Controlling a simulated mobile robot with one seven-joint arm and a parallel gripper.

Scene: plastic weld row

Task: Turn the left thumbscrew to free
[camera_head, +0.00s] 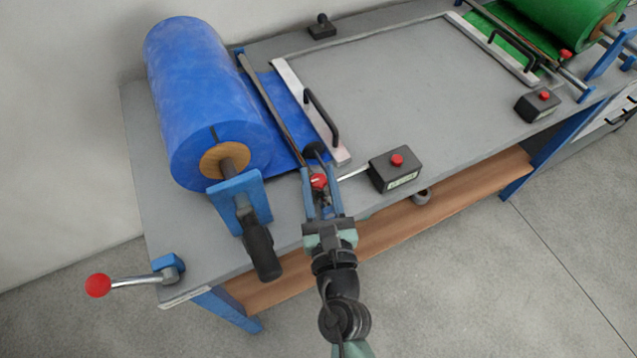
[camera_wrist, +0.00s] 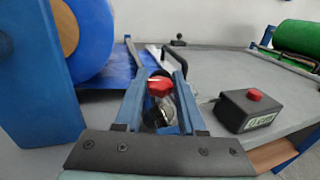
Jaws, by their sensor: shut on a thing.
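The left thumbscrew (camera_head: 318,181) has a red head and sits at the near end of the dark bar (camera_head: 272,108) beside the blue roll. In the wrist view the red head of the thumbscrew (camera_wrist: 159,86) shows between the two blue fingers. My gripper (camera_head: 315,176) reaches in from the front edge of the table and is shut on the thumbscrew. In the wrist view the fingers of my gripper (camera_wrist: 158,92) stand on either side of it. The fingers partly hide the screw's lower part and mount.
A blue film roll (camera_head: 200,95) stands left on a blue bracket (camera_head: 238,200). A black button box (camera_head: 395,168) is close right of my gripper. A handled bar (camera_head: 310,110) lies behind. A red-ball lever (camera_head: 98,285) juts out at left. The middle tabletop (camera_head: 410,75) is clear.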

